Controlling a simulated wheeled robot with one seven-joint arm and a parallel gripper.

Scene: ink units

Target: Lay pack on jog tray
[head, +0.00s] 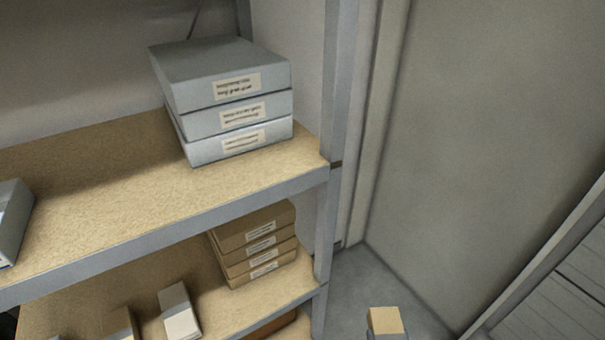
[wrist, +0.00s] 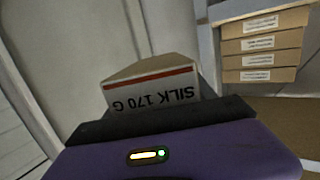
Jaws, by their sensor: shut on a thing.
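The pack (wrist: 150,90) is a white and tan box with a red stripe and the upside-down print "SILK 170 G". My gripper (wrist: 160,120) shows as a dark jaw on a purple body in the wrist view, shut on the pack. The jaw hides the pack's near lower part. In the head view, a small tan-topped block (head: 385,321) at the bottom edge looks like the same pack, but I cannot tell for sure. I cannot make out a jog tray in either view.
A metal shelf unit (head: 240,215) holds stacked grey boxes (head: 225,65) on its upper board. Stacked brown boxes (head: 255,245) stand on the lower board and also show in the wrist view (wrist: 262,45). A small pale pack (head: 178,312) stands left of them.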

